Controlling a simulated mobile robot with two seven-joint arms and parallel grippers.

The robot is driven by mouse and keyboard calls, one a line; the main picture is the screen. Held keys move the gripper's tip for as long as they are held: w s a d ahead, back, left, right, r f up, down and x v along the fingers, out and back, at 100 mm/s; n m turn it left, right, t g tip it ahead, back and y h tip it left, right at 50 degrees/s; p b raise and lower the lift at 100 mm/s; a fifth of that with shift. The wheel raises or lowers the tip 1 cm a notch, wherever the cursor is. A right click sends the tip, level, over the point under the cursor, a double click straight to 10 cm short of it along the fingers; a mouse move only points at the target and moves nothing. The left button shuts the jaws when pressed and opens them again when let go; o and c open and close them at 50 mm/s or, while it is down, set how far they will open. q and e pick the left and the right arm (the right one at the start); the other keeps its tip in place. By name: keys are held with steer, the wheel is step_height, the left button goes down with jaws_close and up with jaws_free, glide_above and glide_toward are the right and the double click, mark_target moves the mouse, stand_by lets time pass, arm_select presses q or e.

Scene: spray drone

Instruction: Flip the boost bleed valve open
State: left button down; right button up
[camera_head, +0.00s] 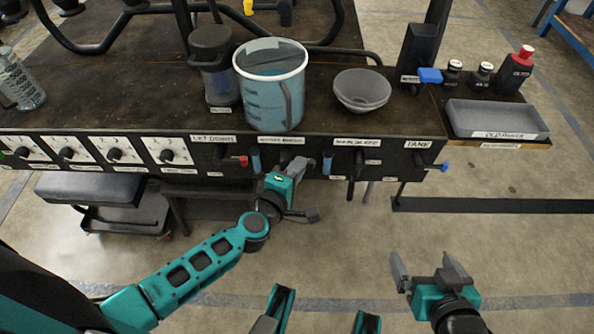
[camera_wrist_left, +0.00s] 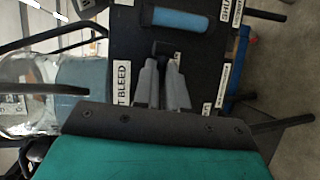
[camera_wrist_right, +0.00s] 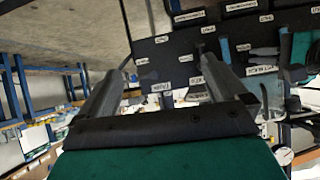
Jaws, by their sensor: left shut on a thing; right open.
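My left gripper (camera_head: 293,167) is at the front panel (camera_head: 215,172) below the clear bucket. In the left wrist view its fingers (camera_wrist_left: 162,62) are close together, shut on a small dark handle (camera_wrist_left: 162,48) just below a label reading "...T BLEED" (camera_wrist_left: 122,85). This looks like the boost bleed valve; most of it is hidden by the fingers, so its position cannot be told. My right gripper (camera_head: 427,265) is open and empty, well in front of the panel and low over the floor. In the right wrist view its fingers (camera_wrist_right: 158,70) are wide apart.
A red-tipped valve (camera_head: 243,161) and a blue-tipped tank valve (camera_head: 444,167) stick out of the panel. The bucket (camera_head: 270,62), a grey bowl (camera_head: 362,90) and a grey tray (camera_head: 497,118) stand above. The floor in front is clear.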

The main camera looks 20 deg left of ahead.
arm_select(q)
steer(key=shift+r+n+b, duration=0.15)
steer(key=shift+n+b, duration=0.2)
steer(key=shift+n, duration=0.05)
arm_select(e)
steer(key=shift+w+a, duration=0.25)
steer(key=shift+a, duration=0.05)
arm_select(q)
steer(key=c, duration=1.2)
jaws_free()
steer(key=v, duration=0.4)
steer(key=p+v, duration=0.1)
steer(key=v, duration=0.8)
steer(key=shift+f, duration=0.3)
arm_select(e)
steer(key=shift+s+d+r, duration=0.15)
steer(key=shift+d+r, duration=0.05)
